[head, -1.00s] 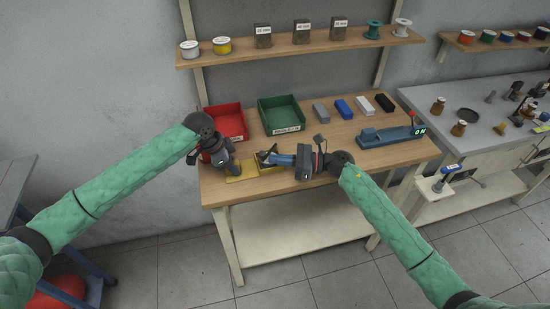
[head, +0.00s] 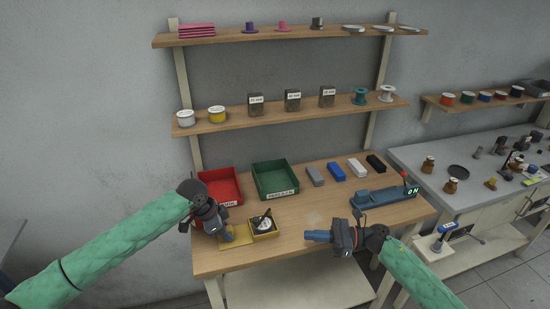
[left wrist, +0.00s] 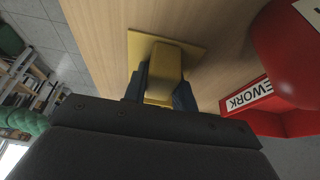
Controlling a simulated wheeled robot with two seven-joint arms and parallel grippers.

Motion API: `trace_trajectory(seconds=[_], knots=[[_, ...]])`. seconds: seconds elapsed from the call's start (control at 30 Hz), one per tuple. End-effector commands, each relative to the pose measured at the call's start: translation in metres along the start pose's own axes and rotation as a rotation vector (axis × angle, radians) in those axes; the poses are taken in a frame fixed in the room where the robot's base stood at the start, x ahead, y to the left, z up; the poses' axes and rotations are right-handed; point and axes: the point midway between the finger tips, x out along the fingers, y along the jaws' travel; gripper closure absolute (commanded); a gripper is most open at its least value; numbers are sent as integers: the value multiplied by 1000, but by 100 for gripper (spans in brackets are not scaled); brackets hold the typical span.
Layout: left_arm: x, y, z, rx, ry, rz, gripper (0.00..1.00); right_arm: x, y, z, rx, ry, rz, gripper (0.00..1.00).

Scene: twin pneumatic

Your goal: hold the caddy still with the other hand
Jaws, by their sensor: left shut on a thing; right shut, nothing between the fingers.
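The yellow caddy (head: 264,236) sits on the wooden bench near its front edge, with a flat yellow plate at its left and a shallow compartment at its right. Small dark and whitish parts lie in the compartment. My left gripper (head: 229,236) is shut on a yellow upright block of the caddy. In the left wrist view the fingers flank this block (left wrist: 168,62), which rises from the plate. My right gripper (head: 312,236) is shut and empty, to the right of the caddy and apart from it, its fingers pointing left.
A red bin (head: 222,187) and a green bin (head: 275,180) stand behind the caddy. Grey, blue, white and black blocks lie at the back right. A blue-grey device (head: 385,199) reading "ON" stands at the right. Shelves hang above. Bare wood lies between the green bin and my right gripper.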

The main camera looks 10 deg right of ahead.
Motion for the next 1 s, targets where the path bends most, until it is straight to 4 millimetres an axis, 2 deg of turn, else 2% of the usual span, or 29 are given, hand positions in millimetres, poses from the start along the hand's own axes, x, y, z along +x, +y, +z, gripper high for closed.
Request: trace_trajectory(seconds=[0.1, 0.13, 0.23, 0.27, 0.53, 0.67, 0.77, 1.0], knots=[[-1, 0, 0, 0, 1, -1, 100, 0, 0, 0, 0, 0, 0, 100], [-1, 0, 0, 0, 1, -1, 69, 0, 0, 0, 0, 0, 0, 100], [0, 0, 0, 0, 1, -1, 49, 0, 0, 0, 0, 0, 0, 100], [0, 0, 0, 0, 1, -1, 48, 0, 0, 0, 0, 0, 0, 100], [-1, 0, 0, 0, 0, 0, 48, 0, 0, 0, 0, 0, 0, 100], [-8, 0, 0, 0, 0, -1, 48, 0, 0, 0, 0, 0, 0, 100], [-21, -1, 0, -1, -1, -2, 48, 0, 0, 0, 0, 0, 0, 100], [-67, -1, 0, 1, 0, -3, 48, 0, 0, 0, 0, 0, 0, 100]])
